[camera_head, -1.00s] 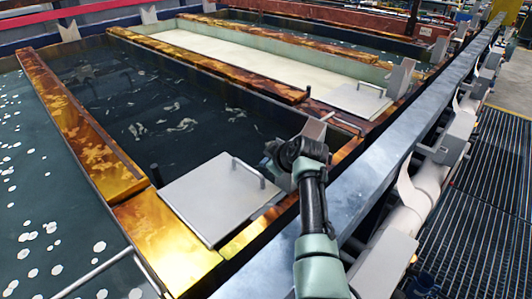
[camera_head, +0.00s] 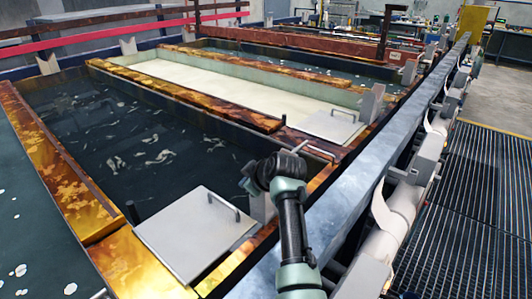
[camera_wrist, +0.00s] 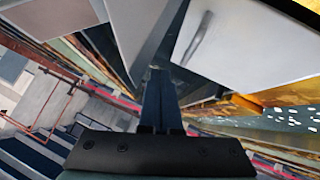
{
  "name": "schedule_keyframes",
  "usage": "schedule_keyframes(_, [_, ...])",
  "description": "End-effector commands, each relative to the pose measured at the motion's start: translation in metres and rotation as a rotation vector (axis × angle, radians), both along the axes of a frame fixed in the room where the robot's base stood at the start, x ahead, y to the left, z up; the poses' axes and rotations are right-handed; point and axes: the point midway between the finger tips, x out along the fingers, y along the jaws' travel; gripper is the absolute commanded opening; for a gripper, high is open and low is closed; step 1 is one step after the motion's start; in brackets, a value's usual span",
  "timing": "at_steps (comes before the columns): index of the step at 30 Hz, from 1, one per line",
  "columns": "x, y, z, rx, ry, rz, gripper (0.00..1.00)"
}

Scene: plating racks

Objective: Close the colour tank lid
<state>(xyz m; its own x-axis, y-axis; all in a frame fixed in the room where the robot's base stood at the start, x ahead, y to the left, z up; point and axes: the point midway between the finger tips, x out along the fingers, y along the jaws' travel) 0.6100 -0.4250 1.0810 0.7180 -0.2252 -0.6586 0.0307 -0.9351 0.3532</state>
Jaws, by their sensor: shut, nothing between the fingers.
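A flat grey lid (camera_head: 195,232) with a bar handle (camera_head: 223,205) lies over the near right corner of a dark tank (camera_head: 130,140) with pale flecks on its liquid. Much of that liquid is uncovered. A second grey lid (camera_head: 325,125) with a handle lies at the right end of a cream-coloured tank (camera_head: 215,85). I cannot tell which is the colour tank. In the wrist view my gripper (camera_wrist: 158,75) is shut and empty. A grey plate with a bar handle (camera_wrist: 245,35), probably the near lid, shows to its right.
A long grey rail (camera_head: 350,195) runs along the right of the tanks, with pipes and brackets beyond it. A ribbed walkway (camera_head: 480,190) is clear at the right. Stained rims (camera_head: 60,160) edge the tanks.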

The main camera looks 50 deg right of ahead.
Motion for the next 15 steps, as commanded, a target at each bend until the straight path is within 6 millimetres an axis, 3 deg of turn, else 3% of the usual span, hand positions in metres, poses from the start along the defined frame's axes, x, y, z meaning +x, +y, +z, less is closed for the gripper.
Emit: schedule_keyframes(15, [-0.052,-0.002,0.051,-0.002,-0.001,0.001,0.00])
